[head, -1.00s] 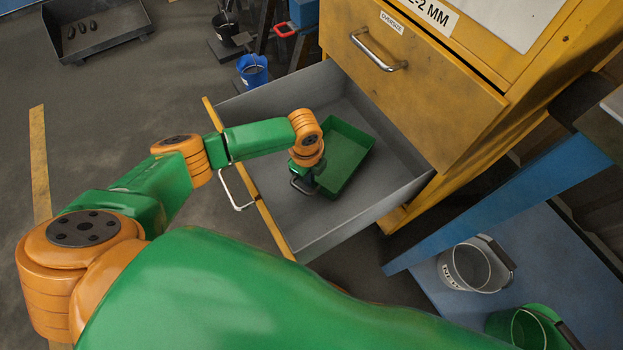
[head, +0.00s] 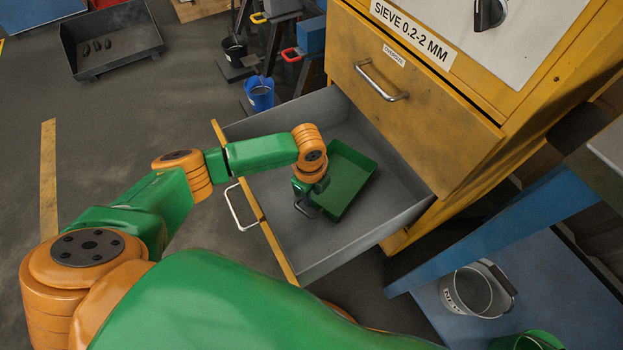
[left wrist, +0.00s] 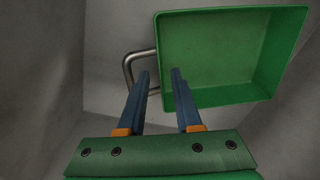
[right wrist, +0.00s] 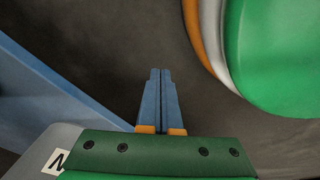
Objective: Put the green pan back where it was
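The green pan (head: 350,180) is a shallow rectangular tray lying in the open grey drawer (head: 393,210) of the yellow cabinet. In the left wrist view the pan (left wrist: 225,50) is at the upper right, empty, with a bent metal handle (left wrist: 127,68) on its left side. My right gripper (right wrist: 160,72) is shut and empty, away from the drawer.
The yellow cabinet (head: 410,100) with a closed upper drawer front rises behind the open drawer. Open floor (head: 110,120) lies at the left.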

